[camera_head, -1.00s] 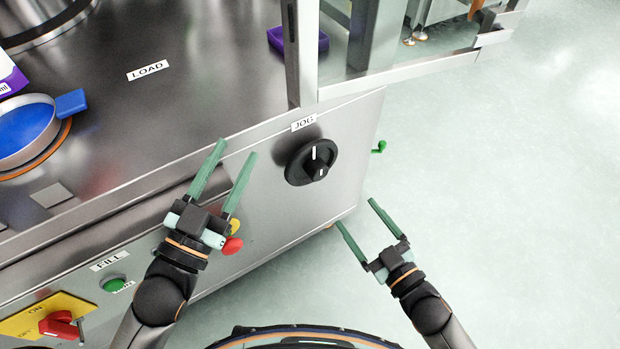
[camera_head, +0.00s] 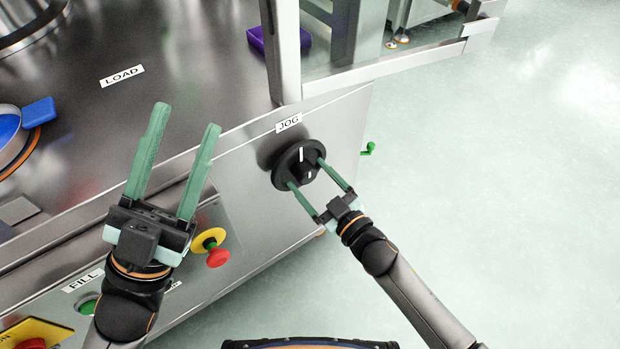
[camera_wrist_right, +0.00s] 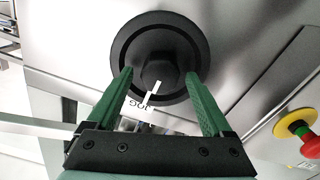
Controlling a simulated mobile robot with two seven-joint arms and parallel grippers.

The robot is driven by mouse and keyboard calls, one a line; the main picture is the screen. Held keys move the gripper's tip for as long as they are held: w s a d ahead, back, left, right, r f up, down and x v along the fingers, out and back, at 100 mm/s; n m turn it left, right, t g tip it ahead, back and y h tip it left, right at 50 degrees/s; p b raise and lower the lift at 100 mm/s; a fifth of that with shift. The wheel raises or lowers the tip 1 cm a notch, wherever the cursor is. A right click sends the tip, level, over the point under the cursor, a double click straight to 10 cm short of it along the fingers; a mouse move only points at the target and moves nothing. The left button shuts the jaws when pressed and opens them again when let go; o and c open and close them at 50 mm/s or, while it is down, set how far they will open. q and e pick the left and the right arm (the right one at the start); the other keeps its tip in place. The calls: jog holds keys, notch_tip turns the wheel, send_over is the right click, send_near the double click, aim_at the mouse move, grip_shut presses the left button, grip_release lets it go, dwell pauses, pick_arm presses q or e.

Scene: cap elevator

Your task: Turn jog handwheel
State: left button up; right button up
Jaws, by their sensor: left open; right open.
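The jog handwheel (camera_head: 293,160) is a black round dial with a raised hub and white marks, on the steel front panel under the JOG label (camera_head: 289,123). My right gripper (camera_head: 305,173) is open, its green fingers on either side of the hub in the head view. In the right wrist view the handwheel (camera_wrist_right: 160,57) sits ahead, between and beyond the open fingertips (camera_wrist_right: 158,80); I cannot tell whether they touch it. My left gripper (camera_head: 187,115) is open and empty, left of the handwheel in front of the cabinet.
A red button on a yellow base (camera_head: 214,252) is below my left gripper's fingers; it also shows in the right wrist view (camera_wrist_right: 300,128). A steel post (camera_head: 283,50) rises above the handwheel. Open floor lies right.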

jog(key=shift+w+a, duration=0.15)
jog(key=shift+w, duration=0.05)
grip_shut()
dwell(0.6)
dwell(0.4)
